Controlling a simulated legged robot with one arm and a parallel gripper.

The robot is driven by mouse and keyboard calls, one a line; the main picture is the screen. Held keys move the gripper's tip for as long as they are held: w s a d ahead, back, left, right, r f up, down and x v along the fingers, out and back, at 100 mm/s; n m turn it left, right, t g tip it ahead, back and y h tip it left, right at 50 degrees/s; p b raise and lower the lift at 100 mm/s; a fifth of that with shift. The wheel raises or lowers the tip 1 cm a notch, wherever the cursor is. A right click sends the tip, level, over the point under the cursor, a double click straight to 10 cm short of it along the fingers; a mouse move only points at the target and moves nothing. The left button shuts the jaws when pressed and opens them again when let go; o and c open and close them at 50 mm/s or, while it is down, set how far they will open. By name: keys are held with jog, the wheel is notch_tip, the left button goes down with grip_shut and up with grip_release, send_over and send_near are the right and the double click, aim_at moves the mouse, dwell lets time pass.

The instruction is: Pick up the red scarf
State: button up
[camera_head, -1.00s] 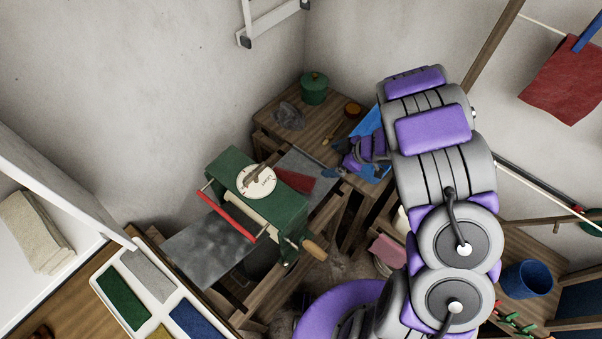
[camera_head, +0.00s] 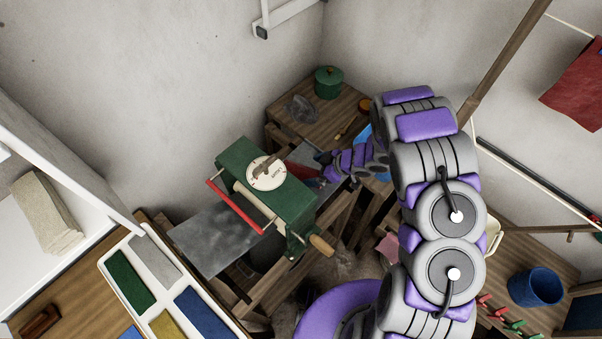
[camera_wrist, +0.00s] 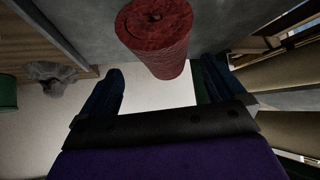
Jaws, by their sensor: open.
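A rolled red scarf (camera_wrist: 155,35) with a rough weave shows at the top of the wrist view, its near end between the fingertips as seen. In the head view a small red part of it (camera_head: 305,172) shows on the grey plate beside the green mangle (camera_head: 265,180); my gripper partly hides it. My gripper (camera_wrist: 162,66) is open, with one dark blue finger on each side of the scarf. I cannot tell whether either finger touches it. In the head view my gripper (camera_head: 328,173) is at the right side of the mangle, low over the plate.
The mangle has a red bar and a wooden handle (camera_head: 321,245). A green pot (camera_head: 328,81) stands on the wooden table behind. A red cloth (camera_head: 578,88) hangs at the far right. A white tray (camera_head: 210,320) with coloured blocks is at the lower left.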

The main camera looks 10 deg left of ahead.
aim_at(311, 172)
jog(key=shift+d, duration=0.2)
jog(key=shift+d+f, duration=0.1)
jog(key=shift+f, duration=0.15)
jog(key=x, duration=0.5)
jog(key=shift+s+a+r+b, duration=0.1)
jog(key=shift+s+a+b, duration=0.1)
jog(key=shift+b, duration=0.1)
jog(key=shift+a, duration=0.3)
jog(key=shift+d, duration=0.35)
jog(key=shift+c, duration=0.7)
jog(key=shift+d, duration=0.25)
jog(key=c, duration=0.3)
jog(key=shift+a, duration=0.3)
jog(key=c, duration=0.8)
jog(key=shift+c, duration=0.2)
jog(key=shift+d, duration=0.1)
